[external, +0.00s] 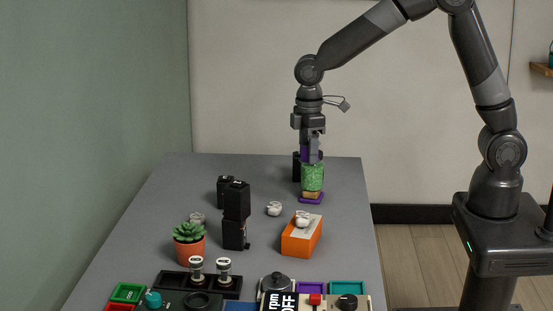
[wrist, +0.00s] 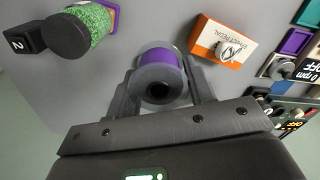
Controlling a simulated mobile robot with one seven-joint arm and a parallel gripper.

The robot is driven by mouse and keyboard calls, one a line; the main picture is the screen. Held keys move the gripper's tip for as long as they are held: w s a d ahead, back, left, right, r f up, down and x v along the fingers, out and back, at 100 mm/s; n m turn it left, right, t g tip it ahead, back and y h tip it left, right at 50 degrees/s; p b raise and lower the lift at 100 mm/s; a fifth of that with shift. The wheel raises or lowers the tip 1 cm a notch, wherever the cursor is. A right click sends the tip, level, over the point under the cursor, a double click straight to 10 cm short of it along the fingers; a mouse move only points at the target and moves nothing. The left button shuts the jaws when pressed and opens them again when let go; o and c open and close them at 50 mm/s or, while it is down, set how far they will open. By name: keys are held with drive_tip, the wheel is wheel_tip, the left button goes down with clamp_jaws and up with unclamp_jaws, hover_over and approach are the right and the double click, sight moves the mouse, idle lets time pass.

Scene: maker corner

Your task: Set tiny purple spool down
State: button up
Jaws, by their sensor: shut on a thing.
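My gripper (wrist: 160,78) is shut on the small purple spool (wrist: 160,56), which has grey flanges and a dark centre hole. The spool sits between the two fingers in the wrist view. In the external view my gripper (external: 311,151) points down near the back of the table, and only a sliver of purple shows at its fingers, by the top of the green glitter jar (external: 313,179). The spool's underside is hidden, so I cannot tell its height over the table.
The jar stands on a purple square (external: 310,199), with a dark object behind it. An orange box (external: 296,240) carries a small white item. Black blocks (external: 236,215), a potted succulent (external: 189,240) and control panels fill the front. The back-left table (external: 215,167) is clear.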

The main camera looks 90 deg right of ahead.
drive_tip(key=s+a+n, duration=0.4)
drive_tip(key=s+a, duration=0.3)
drive_tip(key=a, duration=0.3)
drive_tip(key=n, duration=0.2)
hover_over(351, 274)
wheel_tip(351, 274, down, 13)
drive_tip(key=shift+d+r, duration=0.1)
drive_tip(key=shift+d, duration=0.05)
drive_tip(key=shift+f, duration=2.05)
drive_tip(key=shift+f, duration=0.1)
drive_tip(key=o, duration=1)
